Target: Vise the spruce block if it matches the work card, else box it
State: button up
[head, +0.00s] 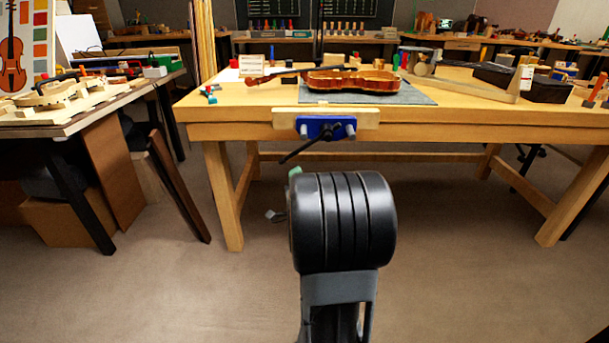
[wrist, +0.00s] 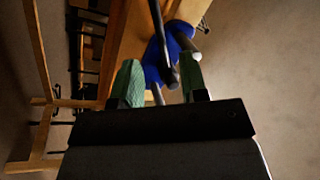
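The vise (head: 326,127), with a blue body, pale wooden jaws and a dark handle, is on the bench's front edge. Its blue body (wrist: 156,62) also shows beyond my fingers in the wrist view. My gripper (wrist: 161,82) has two green fingers standing apart with nothing held between them. In the head view it is mostly hidden behind my arm. A small pale card (head: 251,66) stands at the bench's back left; its writing is too small to read. A dark open box (head: 535,88) is at the right. I cannot tell which small wooden piece is the spruce block.
A violin (head: 352,80) lies on a grey mat (head: 415,97) on the workbench (head: 220,98). A wooden frame-like piece (head: 470,86) lies right of it. A side table (head: 60,122) with violin parts stands left. The floor (head: 460,260) before the bench is clear.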

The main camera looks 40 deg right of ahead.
jog(key=shift+s+a+f, duration=0.1)
jog(key=shift+s+a, duration=0.05)
jog(key=shift+s, duration=0.2)
